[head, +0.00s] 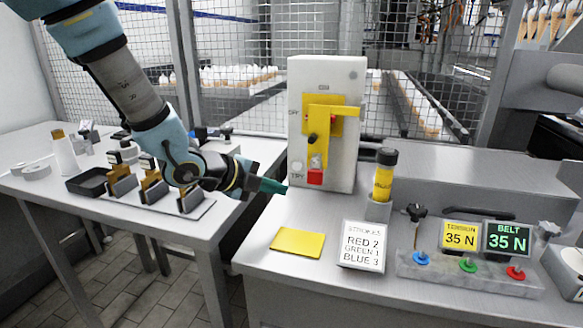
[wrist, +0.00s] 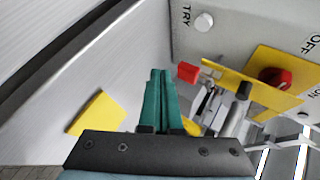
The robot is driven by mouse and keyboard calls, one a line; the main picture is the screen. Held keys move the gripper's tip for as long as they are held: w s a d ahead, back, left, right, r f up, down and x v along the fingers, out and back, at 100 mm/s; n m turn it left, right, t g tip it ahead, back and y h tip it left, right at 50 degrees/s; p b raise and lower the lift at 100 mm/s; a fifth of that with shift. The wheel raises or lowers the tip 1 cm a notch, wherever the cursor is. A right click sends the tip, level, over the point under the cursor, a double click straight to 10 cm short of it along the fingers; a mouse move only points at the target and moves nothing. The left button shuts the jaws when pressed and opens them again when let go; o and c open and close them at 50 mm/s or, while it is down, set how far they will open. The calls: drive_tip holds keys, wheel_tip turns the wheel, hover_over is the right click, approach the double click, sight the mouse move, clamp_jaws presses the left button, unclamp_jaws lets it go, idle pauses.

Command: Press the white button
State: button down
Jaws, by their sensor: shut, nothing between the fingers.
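The white button (head: 297,167) is a small round knob low on the left of the grey box's front (head: 345,100), above the word TRY. In the wrist view the white button (wrist: 204,21) shows at the top, right of TRY. My gripper (head: 284,188) has green fingers pressed together, with nothing between them. In the head view its tips are just below and left of the button, by the box's lower left corner. In the wrist view my gripper (wrist: 160,73) points toward the box, with its tips below and left of the button. A gap shows between them in both views.
A red block (head: 315,177) and a yellow bracket (head: 325,112) with a dark knob sit right of the button.

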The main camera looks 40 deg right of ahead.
drive_tip(key=p, duration=0.3)
approach(299, 170)
drive_tip(key=shift+s+d+f, duration=0.2)
drive_tip(key=shift+d+f, duration=0.4)
drive_tip(key=shift+d, duration=0.05)
drive_tip(key=shift+s+d+f, duration=0.2)
drive_tip(key=shift+d+f, duration=0.45)
drive_tip(key=shift+d, duration=0.05)
drive_tip(key=shift+s+d+f, duration=0.2)
drive_tip(key=shift+d+f, duration=0.4)
drive_tip(key=shift+d, duration=0.05)
idle(0.5)
drive_tip(key=shift+w+d, duration=0.25)
drive_tip(key=shift+d, duration=0.1)
drive_tip(key=shift+w+d+r, duration=0.25)
drive_tip(key=shift+d, duration=0.3)
idle(1.4)
drive_tip(key=shift+a+f, duration=0.1)
drive_tip(key=shift+a, duration=0.05)
drive_tip(key=shift+s+a+f, duration=0.1)
drive_tip(key=shift+a+f, duration=0.05)
drive_tip(key=shift+a, duration=0.25)
